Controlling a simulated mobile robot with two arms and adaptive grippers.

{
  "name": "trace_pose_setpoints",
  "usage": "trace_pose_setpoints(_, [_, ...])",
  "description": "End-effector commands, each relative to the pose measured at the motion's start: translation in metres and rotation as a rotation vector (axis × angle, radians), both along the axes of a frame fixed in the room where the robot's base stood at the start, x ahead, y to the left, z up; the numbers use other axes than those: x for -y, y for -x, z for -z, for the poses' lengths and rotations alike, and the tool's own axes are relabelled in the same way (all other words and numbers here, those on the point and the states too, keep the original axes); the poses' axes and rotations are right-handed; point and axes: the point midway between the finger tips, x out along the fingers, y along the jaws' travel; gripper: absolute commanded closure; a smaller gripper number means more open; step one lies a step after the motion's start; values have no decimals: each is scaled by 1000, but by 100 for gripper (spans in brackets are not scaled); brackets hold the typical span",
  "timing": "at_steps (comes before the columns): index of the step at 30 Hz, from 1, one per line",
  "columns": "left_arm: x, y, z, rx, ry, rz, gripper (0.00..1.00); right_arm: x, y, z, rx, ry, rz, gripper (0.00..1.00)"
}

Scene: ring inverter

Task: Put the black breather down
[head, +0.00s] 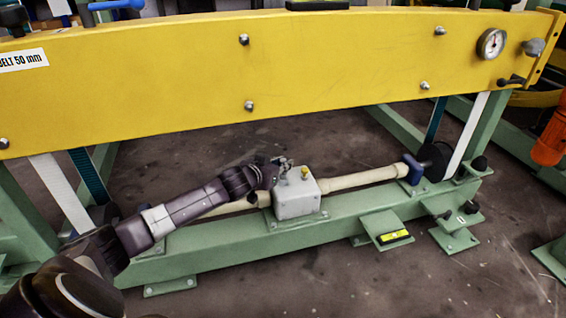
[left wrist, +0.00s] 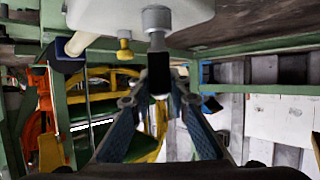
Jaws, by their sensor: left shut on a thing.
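The black breather (left wrist: 158,74) is between the fingertips of my left gripper (left wrist: 158,92) in the left wrist view. It lines up with a grey stub (left wrist: 156,22) on the pale grey box (left wrist: 95,12); I cannot tell whether it is seated on it or just clear of it. In the head view my left gripper (head: 280,164) is at the top of the grey box (head: 296,196), by its back left corner, and the breather is too small to make out. My right gripper is not in view.
A yellow fitting (head: 304,172) stands on the box beside the gripper. A cream tube (head: 360,179) runs right from the box above the green beam (head: 230,242). The long yellow panel (head: 330,65) spans the view above and behind my left arm.

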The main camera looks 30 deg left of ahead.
Motion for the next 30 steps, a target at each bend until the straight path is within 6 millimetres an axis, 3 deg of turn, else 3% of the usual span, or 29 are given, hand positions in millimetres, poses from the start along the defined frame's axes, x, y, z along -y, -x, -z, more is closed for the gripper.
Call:
trace_pose_setpoints(8, [0,0,6,2,0,0,100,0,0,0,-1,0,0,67])
trace_pose_setpoints(9, [0,0,6,1,0,0,83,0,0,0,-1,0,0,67])
trace_pose_setpoints(14, [0,0,6,1,0,0,66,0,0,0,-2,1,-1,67])
trace_pose_setpoints(23, [0,0,4,1,-1,0,66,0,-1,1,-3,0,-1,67])
trace_pose_setpoints(27, [0,0,-10,3,-3,1,66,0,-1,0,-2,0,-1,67])
trace_pose_setpoints(30, [1,14,-12,-4,0,1,66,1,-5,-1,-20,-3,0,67])
